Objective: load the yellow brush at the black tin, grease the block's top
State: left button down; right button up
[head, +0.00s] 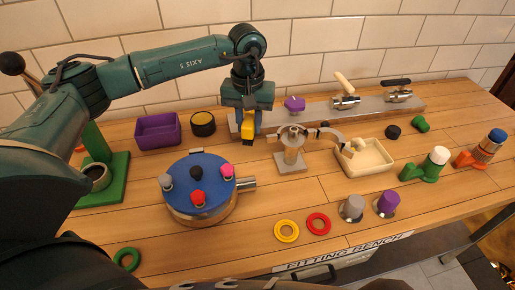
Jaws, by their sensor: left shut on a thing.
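My left gripper (248,105) is shut on the yellow brush (247,124), which points down with its dark tip lowest. The brush is in front of the left end of a long grey metal plate; whether its tip touches anything I cannot tell. My right gripper is not in view.
A purple tray (158,142) is left of the tin. A blue-topped round housing (205,169) with coloured knobs stands in front. A cream tray (366,164) is at right. Yellow (286,231) and red (318,223) rings lie near the front edge. Valve handles line the back plate.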

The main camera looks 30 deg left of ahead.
pick_arm(q)
jog(key=w+a+n, duration=0.4)
jog(key=a, duration=0.7)
jog(key=w+a+n, duration=0.3)
jog(key=a, duration=0.7)
jog(key=shift+n, duration=0.3)
jog(key=f+b, duration=0.1)
jog(key=b, duration=0.1)
jog(key=f+b, duration=0.1)
jog(key=f, duration=0.1)
jog(key=f+b, duration=0.1)
jog(key=b, duration=0.1)
jog(key=shift+w+a+f+b, duration=0.15)
jog(key=shift+a+f+b, duration=0.1)
jog(key=shift+f+b, duration=0.55)
jog(key=shift+f, duration=0.15)
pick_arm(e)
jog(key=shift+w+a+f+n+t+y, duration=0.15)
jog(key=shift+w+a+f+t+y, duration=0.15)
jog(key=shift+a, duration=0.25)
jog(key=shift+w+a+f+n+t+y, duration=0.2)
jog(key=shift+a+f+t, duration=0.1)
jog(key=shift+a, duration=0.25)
pick_arm(q)
jog(key=shift+f, duration=0.45)
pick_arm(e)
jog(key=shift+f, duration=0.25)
